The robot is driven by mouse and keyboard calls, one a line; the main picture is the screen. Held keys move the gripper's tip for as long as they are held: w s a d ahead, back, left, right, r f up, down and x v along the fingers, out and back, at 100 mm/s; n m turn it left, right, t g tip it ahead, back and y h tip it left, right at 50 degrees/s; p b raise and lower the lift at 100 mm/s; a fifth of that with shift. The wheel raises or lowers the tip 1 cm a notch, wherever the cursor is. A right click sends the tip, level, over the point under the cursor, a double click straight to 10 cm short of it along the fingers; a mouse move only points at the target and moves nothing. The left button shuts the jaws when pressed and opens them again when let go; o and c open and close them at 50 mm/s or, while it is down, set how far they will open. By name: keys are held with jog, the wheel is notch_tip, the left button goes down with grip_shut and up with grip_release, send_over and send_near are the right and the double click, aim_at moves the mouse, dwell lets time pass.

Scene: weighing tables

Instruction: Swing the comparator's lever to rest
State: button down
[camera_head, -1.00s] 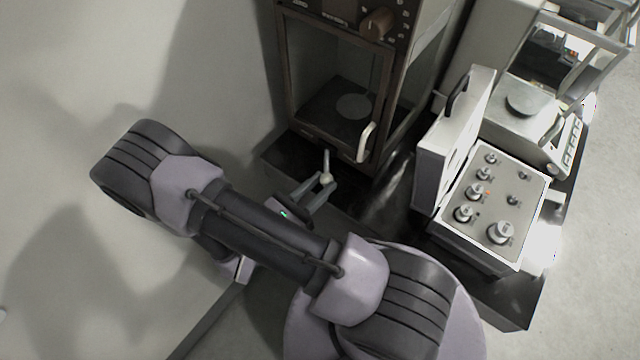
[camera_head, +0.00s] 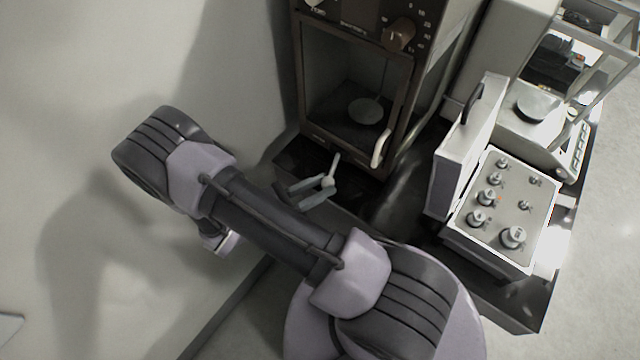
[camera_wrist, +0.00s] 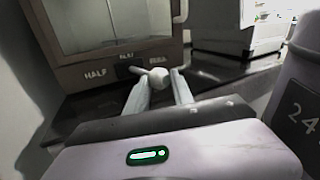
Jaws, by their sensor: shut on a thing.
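The comparator (camera_head: 310,110) is a dark cabinet with a glass front and a dial, at the top centre of the head view. Its lever (camera_head: 335,163) is a short pale rod with a round knob, sticking out low on the front. My gripper (camera_head: 325,183) is shut on the lever's knob; the fingers lie on either side of it. In the wrist view the knob (camera_wrist: 158,76) shows at the fingertips. The lever's dark plate (camera_wrist: 126,70) has the label HALF to its left; the labels above and to the right are too blurred to read surely.
A pale upright case (camera_head: 458,150) and a box of weights (camera_head: 497,250) stand to the right on the dark table. A balance with a round pan (camera_head: 537,106) stands behind them. The pale wall is close on the left. The comparator's door handle (camera_head: 381,147) is right of the lever.

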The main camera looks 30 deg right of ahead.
jog(key=shift+w+a+m+g+p, duration=0.25)
jog(key=shift+w+a+g, duration=0.1)
jog(key=shift+w, duration=0.45)
jog(key=shift+w+a+m+g+p, duration=0.15)
jog(key=shift+w+a+g+p, duration=0.15)
jog(key=shift+w, duration=0.55)
jog(key=c, duration=1.1)
grip_release()
